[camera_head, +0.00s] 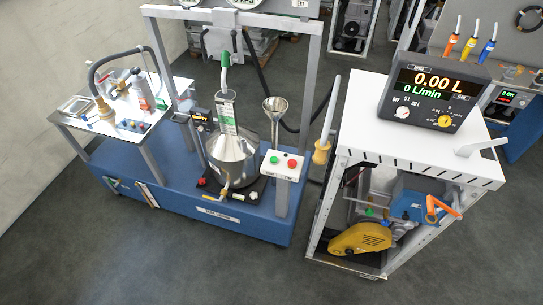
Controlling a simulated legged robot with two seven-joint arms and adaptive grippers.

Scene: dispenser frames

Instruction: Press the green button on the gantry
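The green button (274,160) sits on the left of a small white control box (283,171), beside a red button (292,163). The box is on a grey post at the front right of the gantry (308,80). The gantry is a grey metal frame standing on a blue base (262,226). Nothing covers the green button. Neither of my grippers shows in the head view.
A white cabinet (370,125) with a flow display (436,92) stands to the right. A white-topped side bench (120,122) is at left. Grey floor lies clear in front.

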